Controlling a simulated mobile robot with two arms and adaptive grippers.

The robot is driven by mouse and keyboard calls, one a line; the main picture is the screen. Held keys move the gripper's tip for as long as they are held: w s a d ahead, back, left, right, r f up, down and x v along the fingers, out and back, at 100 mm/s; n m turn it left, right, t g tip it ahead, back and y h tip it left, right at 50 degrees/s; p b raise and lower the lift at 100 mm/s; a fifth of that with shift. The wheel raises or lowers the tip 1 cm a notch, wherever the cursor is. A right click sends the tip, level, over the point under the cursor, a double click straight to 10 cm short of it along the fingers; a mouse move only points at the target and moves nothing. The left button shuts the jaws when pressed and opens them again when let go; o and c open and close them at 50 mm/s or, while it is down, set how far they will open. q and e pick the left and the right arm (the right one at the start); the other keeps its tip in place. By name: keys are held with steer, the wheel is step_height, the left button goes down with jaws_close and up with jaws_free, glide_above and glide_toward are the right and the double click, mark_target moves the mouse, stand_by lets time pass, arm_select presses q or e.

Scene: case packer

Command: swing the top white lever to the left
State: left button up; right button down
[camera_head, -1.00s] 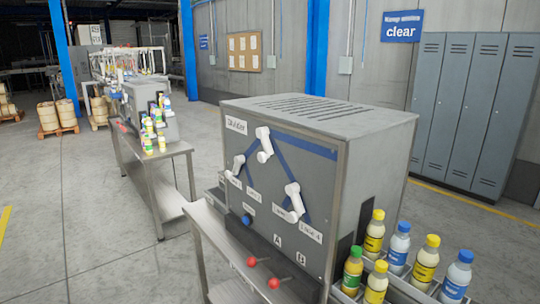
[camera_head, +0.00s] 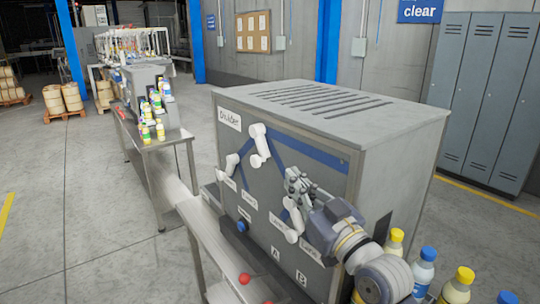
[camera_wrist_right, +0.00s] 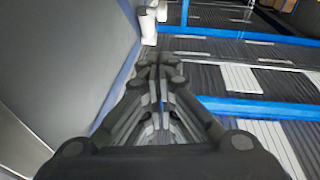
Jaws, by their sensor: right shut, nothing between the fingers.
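The top white lever (camera_head: 259,145) is on the grey front panel of the divider machine, at the peak of the blue painted lines. It stands nearly upright on the panel. My right gripper (camera_head: 291,177) is in front of the panel, below and to the right of this lever, apart from it. Its fingers are shut and empty, and they also show in the right wrist view (camera_wrist_right: 160,62). A white lever (camera_wrist_right: 148,24) shows just beyond the fingertips there; I cannot tell for sure which one. My left gripper is not in view.
A lower left white lever (camera_head: 231,164) and a lower right white lever (camera_head: 293,216) sit on the same panel, the right one close beneath my gripper. A blue knob (camera_head: 241,226) and red knobs (camera_head: 244,278) are lower down. Bottles (camera_head: 425,272) stand at the right.

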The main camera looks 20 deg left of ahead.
steer(key=w+a+r+p, duration=0.2)
steer(key=a, duration=0.2)
steer(key=p, duration=0.2)
glide_toward(258, 145)
steer(key=shift+a, duration=1.7)
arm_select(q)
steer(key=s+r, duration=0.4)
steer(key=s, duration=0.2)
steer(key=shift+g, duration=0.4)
arm_select(e)
steer(key=shift+w+r, duration=0.2)
steer(key=shift+r, duration=0.3)
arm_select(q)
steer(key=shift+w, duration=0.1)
